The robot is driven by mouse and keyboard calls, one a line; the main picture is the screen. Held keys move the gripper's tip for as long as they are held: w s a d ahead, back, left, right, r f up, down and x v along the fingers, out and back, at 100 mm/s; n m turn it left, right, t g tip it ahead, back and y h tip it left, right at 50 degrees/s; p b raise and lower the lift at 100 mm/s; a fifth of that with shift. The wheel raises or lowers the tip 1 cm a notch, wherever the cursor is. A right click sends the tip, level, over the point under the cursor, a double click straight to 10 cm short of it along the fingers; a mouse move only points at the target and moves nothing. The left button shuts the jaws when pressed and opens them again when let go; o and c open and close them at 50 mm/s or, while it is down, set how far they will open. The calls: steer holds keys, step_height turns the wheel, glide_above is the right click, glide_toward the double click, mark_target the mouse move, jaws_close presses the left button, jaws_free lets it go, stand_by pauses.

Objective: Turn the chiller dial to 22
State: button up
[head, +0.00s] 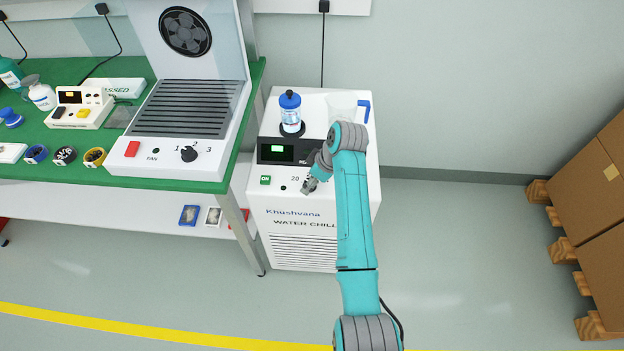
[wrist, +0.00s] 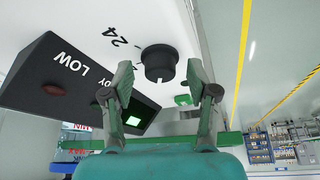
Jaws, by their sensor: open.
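The water chiller (head: 300,215) is a white box with a dark display panel on its front. Its dial is a black round knob (wrist: 158,60) in the wrist view, with the printed mark 24 beside it. In the head view my gripper and arm hide the dial, and a printed 20 shows to the left of my gripper. My gripper (head: 310,184) is at the chiller's front face. In the wrist view its two fingers (wrist: 159,74) are open and apart, with the knob just beyond and between the tips. I cannot tell whether they touch it, nor read its setting.
A green ON switch (head: 265,180) is left of the dial. A blue-capped bottle (head: 290,112) and a clear jug (head: 342,105) stand on top. A green bench (head: 60,190) with a fan unit (head: 165,150) is at left. Boxes on pallets (head: 590,200) are far right.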

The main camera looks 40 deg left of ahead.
jaws_close()
steer(key=shift+m, duration=0.4)
steer(key=m, duration=0.1)
steer(key=m+t, duration=0.1)
steer(key=m, duration=0.1)
steer(key=m+t, duration=0.1)
steer(key=shift+s+m, duration=0.25)
steer(key=shift+m, duration=0.05)
steer(key=m+t, duration=0.1)
steer(key=m, duration=0.2)
steer(key=m+t+h, duration=0.1)
steer(key=m, duration=0.2)
steer(key=shift+s+a+h, duration=0.1)
steer(key=shift+a+h, duration=0.05)
steer(key=shift+h, duration=0.15)
steer(key=shift+m, duration=0.3)
